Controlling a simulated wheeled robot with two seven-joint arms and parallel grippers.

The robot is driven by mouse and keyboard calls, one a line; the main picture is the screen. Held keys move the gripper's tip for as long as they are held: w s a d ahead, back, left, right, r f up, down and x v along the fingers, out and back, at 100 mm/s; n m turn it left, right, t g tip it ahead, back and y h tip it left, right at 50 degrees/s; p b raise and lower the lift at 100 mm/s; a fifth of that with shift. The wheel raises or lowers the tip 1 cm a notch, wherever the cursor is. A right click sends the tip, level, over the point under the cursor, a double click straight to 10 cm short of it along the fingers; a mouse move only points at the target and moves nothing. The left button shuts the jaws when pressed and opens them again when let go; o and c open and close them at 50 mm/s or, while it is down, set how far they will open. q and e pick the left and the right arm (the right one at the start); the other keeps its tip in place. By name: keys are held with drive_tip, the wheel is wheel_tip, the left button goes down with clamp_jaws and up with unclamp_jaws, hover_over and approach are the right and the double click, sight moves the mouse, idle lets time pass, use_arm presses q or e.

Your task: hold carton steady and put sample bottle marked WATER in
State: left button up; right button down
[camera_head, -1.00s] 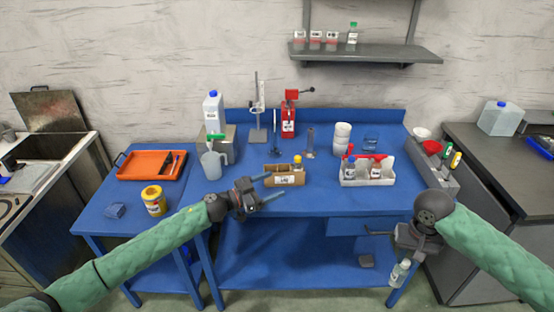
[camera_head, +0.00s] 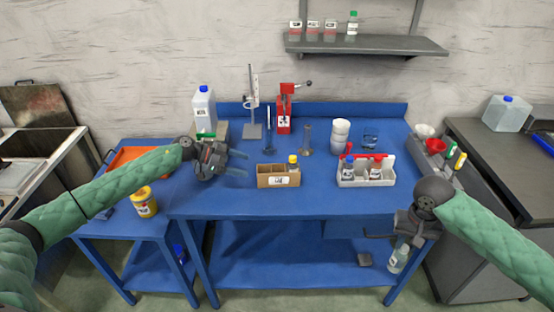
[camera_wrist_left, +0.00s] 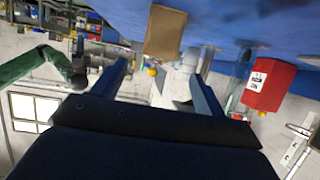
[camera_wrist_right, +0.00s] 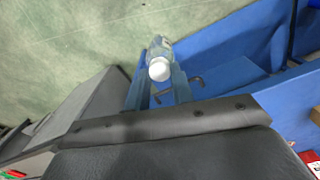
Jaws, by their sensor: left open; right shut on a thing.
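The brown carton (camera_head: 265,182), with a white label on its front, stands on the blue table. A yellow-capped bottle (camera_head: 293,163) is in its right end; the left part looks empty. My left gripper (camera_head: 240,165) is open and empty, left of the carton and apart from it. The carton also shows in the left wrist view (camera_wrist_left: 165,32). My right gripper (camera_wrist_right: 158,82) is shut on a clear, white-capped bottle (camera_wrist_right: 160,58), held low in front of the table's right front edge. That bottle also shows in the head view (camera_head: 398,260); its label is unreadable.
A grey caddy (camera_head: 352,183) with bottles stands right of the carton. White cups (camera_head: 340,133), a red device (camera_head: 284,115), a metal stand (camera_head: 253,130) and a white jug (camera_head: 204,110) stand behind. The table front between carton and edge is clear.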

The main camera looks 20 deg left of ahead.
sight(265, 169)
use_arm(q)
drive_tip(key=p+x, duration=0.2)
drive_tip(key=x, duration=0.7)
drive_tip(key=shift+r+p, duration=0.25)
drive_tip(key=shift+p, duration=0.1)
use_arm(e)
wheel_tip(265, 169, up, 3)
drive_tip(key=shift+r, duration=0.1)
use_arm(q)
drive_tip(key=shift+x, duration=0.9)
use_arm(e)
drive_tip(key=shift+r, duration=0.15)
use_arm(q)
drive_tip(key=shift+s+f, duration=0.1)
drive_tip(key=c, duration=1)
drive_tip(key=shift+c, duration=0.2)
